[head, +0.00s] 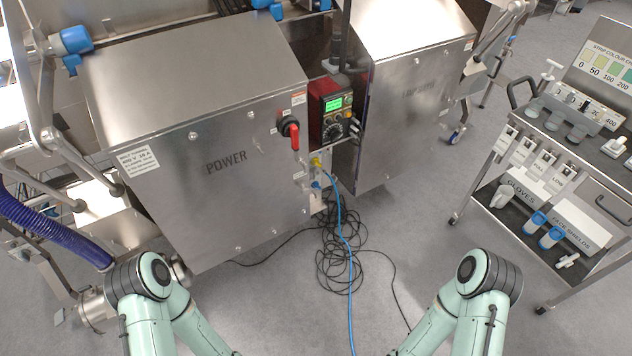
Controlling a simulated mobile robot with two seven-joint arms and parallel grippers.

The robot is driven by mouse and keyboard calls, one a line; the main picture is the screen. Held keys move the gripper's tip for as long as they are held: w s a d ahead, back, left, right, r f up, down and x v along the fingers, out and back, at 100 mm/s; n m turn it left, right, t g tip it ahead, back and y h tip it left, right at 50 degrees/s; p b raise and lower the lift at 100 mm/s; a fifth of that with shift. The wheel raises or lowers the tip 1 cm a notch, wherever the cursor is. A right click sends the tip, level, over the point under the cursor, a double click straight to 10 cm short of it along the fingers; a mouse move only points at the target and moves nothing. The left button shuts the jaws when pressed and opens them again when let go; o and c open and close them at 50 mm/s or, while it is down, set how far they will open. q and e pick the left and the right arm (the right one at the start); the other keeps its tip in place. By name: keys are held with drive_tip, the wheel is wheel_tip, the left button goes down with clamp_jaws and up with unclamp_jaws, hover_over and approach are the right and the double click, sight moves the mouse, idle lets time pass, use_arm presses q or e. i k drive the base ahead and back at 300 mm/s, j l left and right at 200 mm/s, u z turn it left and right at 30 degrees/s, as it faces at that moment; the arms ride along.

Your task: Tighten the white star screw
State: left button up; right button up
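I cannot make out a white star screw for certain. A blue knob (75,42) sits on the frame at the upper left, and another blue fitting (268,6) is at the top edge. A small white T-shaped piece (552,68) stands at the back of the cart on the right. Both of my arms show at the bottom, bent at the elbow, with their lower parts running out of the frame. Neither of my grippers is in view.
A steel POWER cabinet (215,190) and a second steel cabinet (415,105) flank a red control box (328,108). A red rotary handle (291,130) is on the POWER cabinet. Tangled cables (338,262) lie on the floor. A loaded cart (497,215) stands right.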

sight(317, 176)
drive_tip(key=i+l+u, duration=0.1)
drive_tip(key=i+u, duration=0.2)
drive_tip(key=i+l+u, duration=0.3)
drive_tip(key=i+u, duration=0.25)
drive_tip(key=i, duration=0.5)
